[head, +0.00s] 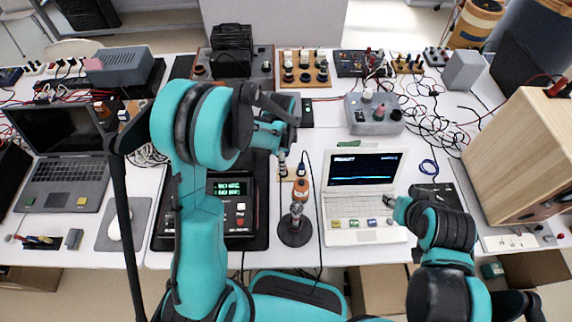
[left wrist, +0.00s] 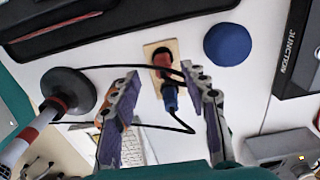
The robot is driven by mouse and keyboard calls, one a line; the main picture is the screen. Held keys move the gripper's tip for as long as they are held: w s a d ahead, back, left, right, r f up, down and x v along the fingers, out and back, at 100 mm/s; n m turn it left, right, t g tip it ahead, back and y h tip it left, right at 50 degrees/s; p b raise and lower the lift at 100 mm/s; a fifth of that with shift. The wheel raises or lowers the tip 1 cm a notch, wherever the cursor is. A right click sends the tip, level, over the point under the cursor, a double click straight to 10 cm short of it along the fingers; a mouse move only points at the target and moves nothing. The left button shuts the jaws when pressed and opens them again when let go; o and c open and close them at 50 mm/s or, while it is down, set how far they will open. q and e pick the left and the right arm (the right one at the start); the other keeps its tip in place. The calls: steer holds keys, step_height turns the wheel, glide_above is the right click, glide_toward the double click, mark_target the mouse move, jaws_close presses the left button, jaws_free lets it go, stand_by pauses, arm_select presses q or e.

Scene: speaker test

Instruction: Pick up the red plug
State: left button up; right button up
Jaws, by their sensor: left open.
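In the left wrist view, a red plug-like piece (left wrist: 163,66) sits on a small wooden board (left wrist: 151,49). A blue part (left wrist: 170,98) with a black cable adjoins its near end. I cannot tell whether red and blue are one plug. My left gripper (left wrist: 162,108) is open, with its fingers spread either side of the blue part in the picture and nothing held. In the head view my left gripper (head: 284,160) hangs over the table and partly covers that spot. My right gripper (head: 392,202) is by the white laptop; its fingers are too unclear to read.
A dark round-based stand (head: 296,232) with a red-and-white stem is close to the left gripper. The white laptop (head: 362,232) is to its right, a black device (head: 238,240) to its left. A blue disc (left wrist: 228,44) and a black box (left wrist: 296,60) lie beyond.

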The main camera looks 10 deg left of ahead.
arm_select(q)
steer(key=f, duration=0.2)
steer(key=f+b, duration=0.1)
steer(key=f, duration=0.1)
steer(key=f+b, duration=0.1)
steer(key=f, duration=0.1)
steer(key=shift+w+d, duration=0.25)
jaws_close()
